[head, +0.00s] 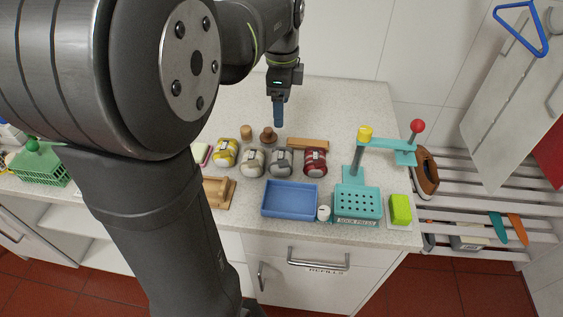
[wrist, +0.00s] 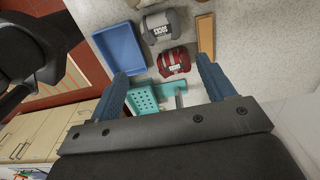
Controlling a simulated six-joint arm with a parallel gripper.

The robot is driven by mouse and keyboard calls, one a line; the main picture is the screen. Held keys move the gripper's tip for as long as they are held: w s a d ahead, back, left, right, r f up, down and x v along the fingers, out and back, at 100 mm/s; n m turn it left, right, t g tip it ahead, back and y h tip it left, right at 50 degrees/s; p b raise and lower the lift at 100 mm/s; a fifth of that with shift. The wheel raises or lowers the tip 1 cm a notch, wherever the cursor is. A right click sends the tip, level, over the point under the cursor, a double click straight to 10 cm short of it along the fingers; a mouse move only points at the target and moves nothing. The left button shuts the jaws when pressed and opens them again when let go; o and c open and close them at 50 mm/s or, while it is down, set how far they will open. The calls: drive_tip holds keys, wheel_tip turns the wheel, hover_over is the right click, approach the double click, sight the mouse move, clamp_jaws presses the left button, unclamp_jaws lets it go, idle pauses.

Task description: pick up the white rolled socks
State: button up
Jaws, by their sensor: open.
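The white rolled socks (head: 252,163) lie on the speckled counter, in a row between the yellow rolled socks (head: 226,152) and the grey rolled socks (head: 280,163). The red rolled socks (head: 315,162) lie at the right end of the row. My gripper (head: 279,124) points down above and behind the row, apart from the socks. In the wrist view my gripper (wrist: 161,68) is open, with nothing between its fingers. The red socks (wrist: 173,63) and grey socks (wrist: 160,26) show beyond the fingertips. I cannot make out the white socks there.
An empty blue tray (head: 289,199) stands in front of the row. A teal rack (head: 357,201) with a post and arm stands right of it. A wooden bar (head: 307,144) and brown knob (head: 268,135) lie behind the socks. A green sponge (head: 400,209) is at the right edge.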

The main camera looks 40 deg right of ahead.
sight(281, 157)
drive_tip(key=shift+c, duration=1.2)
drive_tip(key=s+a+f+n+t+h, duration=0.1)
drive_tip(key=s+a+n+t+h, duration=0.15)
drive_tip(key=n, duration=0.65)
drive_tip(key=s+a+f+n+t+h, duration=0.1)
drive_tip(key=s+a+f+n, duration=0.15)
drive_tip(key=n, duration=0.65)
drive_tip(key=shift+y, duration=0.25)
drive_tip(key=x, duration=1)
drive_tip(key=shift+d+f, duration=0.35)
drive_tip(key=shift+d, duration=0.1)
drive_tip(key=shift+w+x, duration=0.1)
drive_tip(key=shift+x, duration=1.2)
drive_tip(key=shift+w+x, duration=0.15)
drive_tip(key=shift+x, duration=1.15)
drive_tip(key=shift+d+r, duration=0.1)
